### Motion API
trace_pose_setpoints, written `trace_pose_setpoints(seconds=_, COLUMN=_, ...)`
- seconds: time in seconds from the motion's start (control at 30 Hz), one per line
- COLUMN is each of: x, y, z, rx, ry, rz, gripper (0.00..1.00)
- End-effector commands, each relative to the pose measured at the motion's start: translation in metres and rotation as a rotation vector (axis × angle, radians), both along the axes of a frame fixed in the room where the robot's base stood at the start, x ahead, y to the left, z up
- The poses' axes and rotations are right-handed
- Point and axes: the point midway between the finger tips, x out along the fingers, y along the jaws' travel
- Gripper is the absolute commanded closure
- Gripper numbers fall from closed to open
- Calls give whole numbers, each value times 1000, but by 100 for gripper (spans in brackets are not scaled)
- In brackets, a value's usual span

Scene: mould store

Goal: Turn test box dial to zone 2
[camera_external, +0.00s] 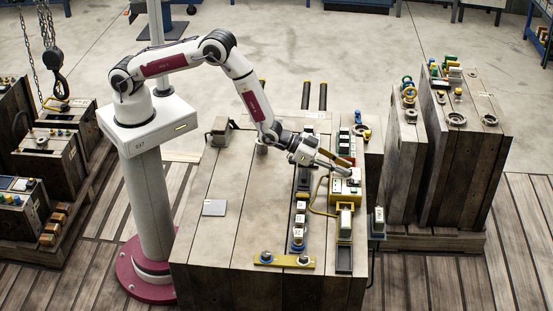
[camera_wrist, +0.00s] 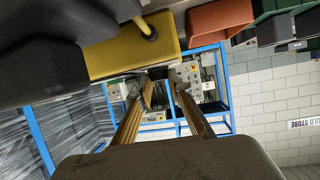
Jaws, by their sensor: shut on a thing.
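The test box (camera_external: 345,187) is a small cream-yellow box on top of the large wooden mould block, right of its middle. My gripper (camera_external: 349,169) reaches down to it from the left, with its fingers at the box's upper side. In the wrist view my gripper (camera_wrist: 163,82) shows two long brass-coloured fingers close together at their tips, shut on a small dark part that I take for the dial. The dial's pointer and zone marks are hidden or too small to read. A yellow face with a yellow cable (camera_wrist: 120,58) fills the upper left of the wrist view.
A row of connectors (camera_external: 300,215) runs left of the test box. A grey flat plate (camera_external: 214,207) lies on the block's left. Tall wooden moulds (camera_external: 465,150) stand to the right.

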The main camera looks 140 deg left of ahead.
Motion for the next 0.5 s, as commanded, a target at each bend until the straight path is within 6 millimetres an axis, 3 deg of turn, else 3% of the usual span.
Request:
trace_pose_setpoints(seconds=0.27, x=0, y=0, z=1, rx=1, ry=-1, rz=0, gripper=100)
trace_pose_setpoints(seconds=0.3, x=0, y=0, z=1, rx=1, ry=-1, rz=0, gripper=74)
trace_pose_setpoints(seconds=0.5, x=0, y=0, z=0, rx=0, ry=0, rz=1, gripper=74)
